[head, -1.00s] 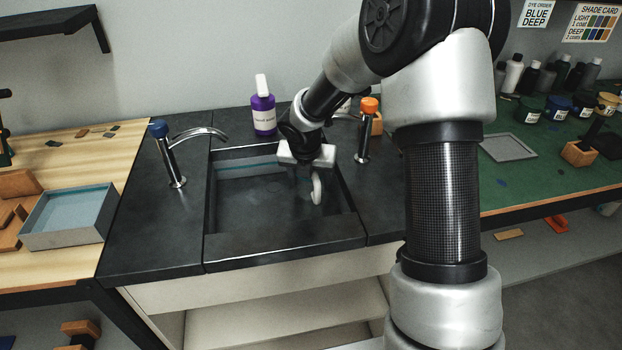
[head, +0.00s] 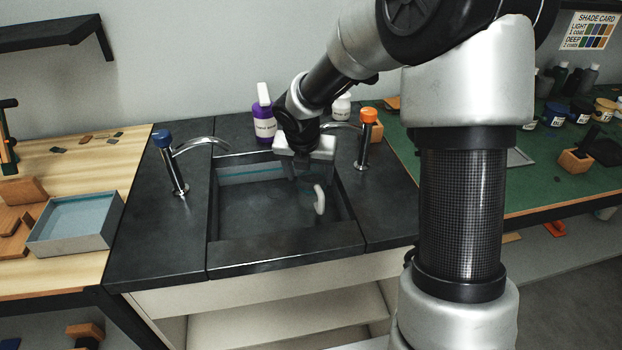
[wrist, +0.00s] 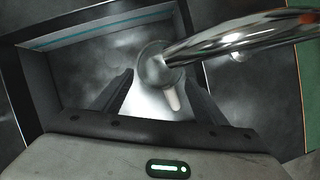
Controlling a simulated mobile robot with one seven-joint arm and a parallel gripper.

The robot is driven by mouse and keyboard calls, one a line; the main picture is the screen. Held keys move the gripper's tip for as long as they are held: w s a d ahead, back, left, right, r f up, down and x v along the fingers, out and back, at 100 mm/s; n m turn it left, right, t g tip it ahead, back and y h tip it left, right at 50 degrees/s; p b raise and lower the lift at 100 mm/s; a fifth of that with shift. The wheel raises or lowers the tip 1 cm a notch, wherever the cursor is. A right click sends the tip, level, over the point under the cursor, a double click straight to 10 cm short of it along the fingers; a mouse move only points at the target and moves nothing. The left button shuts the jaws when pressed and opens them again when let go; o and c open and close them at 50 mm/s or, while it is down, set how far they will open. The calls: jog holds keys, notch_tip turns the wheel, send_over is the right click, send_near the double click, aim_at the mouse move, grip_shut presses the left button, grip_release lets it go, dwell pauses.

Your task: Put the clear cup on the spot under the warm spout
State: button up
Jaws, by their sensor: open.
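The clear cup (head: 319,199) stands in the sink at its right side; its pale handle shows well, its see-through body hardly at all. In the wrist view the cup's handle (wrist: 172,98) points toward my gripper, and the warm spout's end overlaps the cup's round outline. The warm spout (head: 345,126) has an orange knob (head: 369,115) and reaches left over the sink; it crosses the wrist view (wrist: 235,38). My gripper (head: 302,172) is open and empty, above and behind the cup. Its two fingers (wrist: 160,85) are apart with the handle between them in view, not gripped.
The dark sink (head: 285,253) is set in a black counter. A blue-knobbed spout (head: 172,165) stands on its left. A purple bottle (head: 264,125) and a white-capped bottle (head: 342,106) stand behind. A grey tray (head: 75,240) lies on the left wooden table.

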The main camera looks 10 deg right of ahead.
jog(key=p+v, duration=0.1)
jog(key=v, duration=0.4)
jog(key=shift+r, duration=0.25)
